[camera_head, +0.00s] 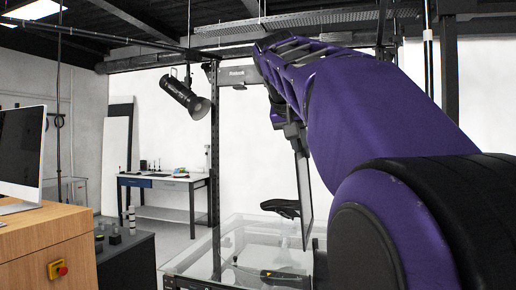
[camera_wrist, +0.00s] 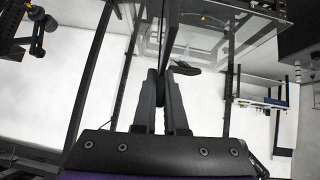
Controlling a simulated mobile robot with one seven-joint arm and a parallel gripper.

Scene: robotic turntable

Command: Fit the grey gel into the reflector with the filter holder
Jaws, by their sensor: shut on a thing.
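My gripper (camera_head: 291,127) is shut on a thin, flat, dark-edged panel (camera_head: 304,196) that hangs below it, seen nearly edge-on in the head view. It looks like the filter holder with the grey gel, but the gel's face cannot be made out. In the wrist view my gripper's fingers (camera_wrist: 161,84) close on the panel (camera_wrist: 167,36), a thin strip running up from between them. A black lamp (camera_head: 184,97) with a round reflector mouth (camera_head: 200,108) hangs from the overhead frame at left, tilted downward to the right. The panel is well apart from it.
A wooden desk (camera_head: 45,240) with a monitor stands at left. A dark upright post (camera_head: 214,150) stands between lamp and arm. A workbench (camera_head: 165,184) is behind.

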